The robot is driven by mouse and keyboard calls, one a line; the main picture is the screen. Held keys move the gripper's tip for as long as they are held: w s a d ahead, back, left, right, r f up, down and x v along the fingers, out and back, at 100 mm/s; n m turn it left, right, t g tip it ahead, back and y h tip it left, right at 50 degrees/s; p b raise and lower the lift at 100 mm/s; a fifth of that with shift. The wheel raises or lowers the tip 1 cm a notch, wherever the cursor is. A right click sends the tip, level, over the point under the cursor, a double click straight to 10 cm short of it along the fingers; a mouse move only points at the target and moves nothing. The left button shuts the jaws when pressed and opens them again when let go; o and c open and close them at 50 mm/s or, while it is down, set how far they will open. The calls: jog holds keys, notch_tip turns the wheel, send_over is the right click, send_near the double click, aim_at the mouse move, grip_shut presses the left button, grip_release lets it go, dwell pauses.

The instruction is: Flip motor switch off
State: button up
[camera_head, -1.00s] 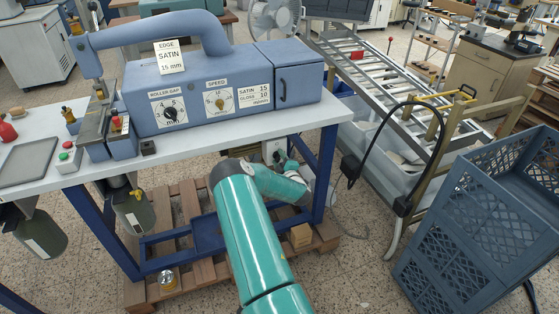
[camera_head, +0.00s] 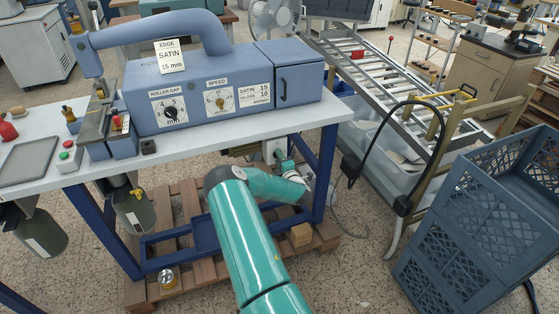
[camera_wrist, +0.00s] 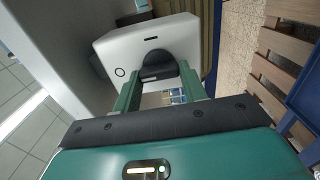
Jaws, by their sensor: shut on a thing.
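The motor switch is a pale box (camera_wrist: 125,48) with a dark rotary knob (camera_wrist: 157,66), seen close up in the wrist view. Its face carries a small circle mark at the left and a short dark bar mark at the top. My gripper (camera_wrist: 160,80) has its two green fingers on either side of the knob and is shut on it. In the head view the switch box (camera_head: 270,151) shows as a small pale shape under the table's front edge, partly hidden by my arm. The knob's exact angle is hard to read.
The blue machine (camera_head: 200,95) stands on the pale table (camera_head: 190,160) above the switch. A wooden pallet (camera_head: 185,200) and blue table legs (camera_head: 326,165) are close by underneath. A dark blue crate (camera_head: 470,230) stands at the right. Some speckled floor (camera_head: 355,265) is clear.

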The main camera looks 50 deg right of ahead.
jog(key=o, duration=1)
jog(key=shift+s, duration=0.15)
jog(key=v, duration=1.3)
jog(key=shift+s+a, duration=0.2)
jog(key=shift+s, duration=0.05)
